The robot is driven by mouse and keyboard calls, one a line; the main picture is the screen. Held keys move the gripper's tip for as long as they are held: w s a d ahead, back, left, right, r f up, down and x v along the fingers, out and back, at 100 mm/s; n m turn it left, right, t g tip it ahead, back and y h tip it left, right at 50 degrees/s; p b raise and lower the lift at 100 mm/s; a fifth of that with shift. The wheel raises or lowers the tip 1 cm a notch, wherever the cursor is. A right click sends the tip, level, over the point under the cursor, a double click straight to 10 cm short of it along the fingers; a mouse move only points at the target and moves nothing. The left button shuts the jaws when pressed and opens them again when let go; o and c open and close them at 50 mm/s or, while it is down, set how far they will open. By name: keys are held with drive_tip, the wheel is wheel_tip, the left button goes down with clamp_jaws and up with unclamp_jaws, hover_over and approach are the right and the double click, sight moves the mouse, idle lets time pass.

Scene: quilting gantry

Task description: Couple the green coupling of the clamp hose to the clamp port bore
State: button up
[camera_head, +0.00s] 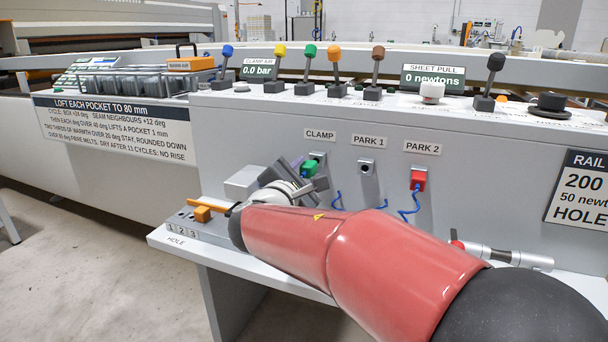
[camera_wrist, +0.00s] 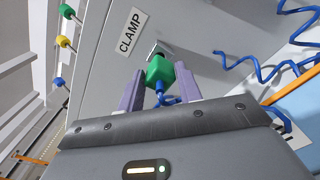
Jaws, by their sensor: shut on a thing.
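The green coupling (camera_head: 309,168) is a small block with a blue hose behind it. It is right in front of the silver port under the CLAMP label (camera_head: 320,135). My gripper (camera_head: 303,170) is shut on the coupling. In the wrist view the coupling (camera_wrist: 160,72) sits between the purple fingers of my gripper (camera_wrist: 157,80). Its front faces the silver clamp port (camera_wrist: 159,49), whose bore is hidden behind it. The two look very close; I cannot tell whether the coupling is in the bore. The clamp port (camera_head: 319,157) shows partly above the coupling.
The PARK 1 port (camera_head: 366,167) is empty. A red coupling (camera_head: 418,180) with a blue hose sits at PARK 2. Coloured levers stand along the console top; the clamp air display (camera_head: 259,70) reads 0.0 bar. An orange-handled piece (camera_head: 202,212) lies on the ledge, left of my gripper.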

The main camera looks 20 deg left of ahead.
drive_tip(key=shift+w+d, duration=0.1)
drive_tip(key=shift+w, duration=1.05)
drive_tip(key=o, duration=1.1)
drive_tip(key=shift+o, duration=0.2)
drive_tip(key=s, duration=0.7)
drive_tip(key=shift+s+a+b, duration=0.3)
drive_tip(key=shift+s+b, duration=0.05)
drive_tip(key=shift+b, duration=0.05)
